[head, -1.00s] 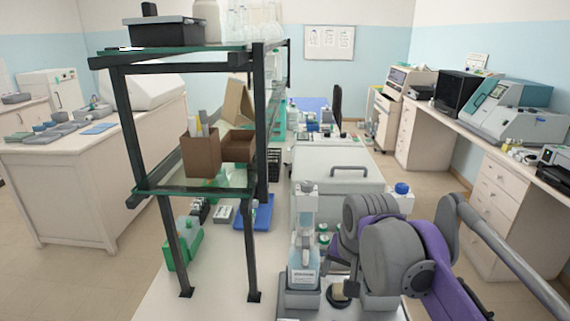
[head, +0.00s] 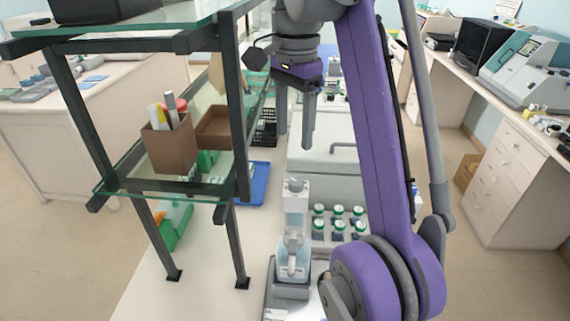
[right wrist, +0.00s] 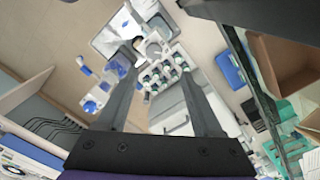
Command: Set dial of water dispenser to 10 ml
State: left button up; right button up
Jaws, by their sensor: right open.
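The water dispenser (head: 295,240) is a clear bottle with a pale pump head, upright on the bench in the lower middle of the head view. Its dial is too small to make out, and I cannot read its setting. My right gripper (head: 295,138) hangs above the dispenser in the picture, fingers pointing down, open and empty. The same gripper shows in the right wrist view (right wrist: 158,57), with its two fingers apart and nothing between them. My left gripper is not in view.
A rack of green-capped bottles (head: 338,222) stands just right of the dispenser. A dark-framed glass shelf (head: 130,190) with brown boxes (head: 170,148) stands to the left. A blue tray (head: 252,184) lies behind. A white boxy machine (head: 335,165) is at the back.

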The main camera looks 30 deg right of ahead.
aim_at(296, 181)
jog(key=f, duration=0.1)
jog(key=s+f+b, duration=0.1)
jog(key=s+f, duration=0.1)
jog(key=shift+f, duration=0.4)
jog(key=f+b, duration=0.1)
jog(key=f, duration=0.1)
jog(key=f+b, duration=0.1)
jog(key=f, duration=0.1)
jog(key=f+b, duration=0.1)
jog(key=f, duration=0.1)
jog(key=shift+w+f, duration=0.25)
jog(key=shift+w, duration=0.05)
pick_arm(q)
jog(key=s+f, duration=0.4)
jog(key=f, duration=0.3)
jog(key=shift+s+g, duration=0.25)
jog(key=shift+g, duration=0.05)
pick_arm(e)
grip_shut()
